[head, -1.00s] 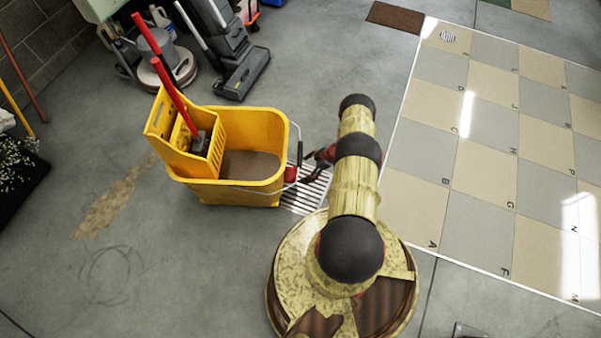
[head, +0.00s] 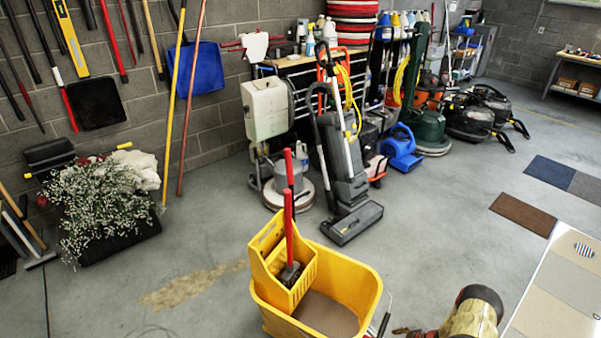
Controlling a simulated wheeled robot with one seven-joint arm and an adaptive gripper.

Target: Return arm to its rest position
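Only the upper end of my arm (head: 472,314), pale yellow with a dark joint cap, shows at the bottom edge of the head view, right of the yellow mop bucket. A small red and brown piece (head: 420,333) beside it at the bottom edge seems to be part of my gripper. It is mostly cut off, so I cannot see its fingers clearly or whether they hold anything. The rest of my arm is below the frame.
The yellow mop bucket (head: 365,287) with its red-handled wringer stands just left of my arm. A grey upright floor machine (head: 347,175) stands behind it. A brown mat (head: 523,214) and tiled floor pads (head: 560,295) lie to the right. Grey floor between is clear.

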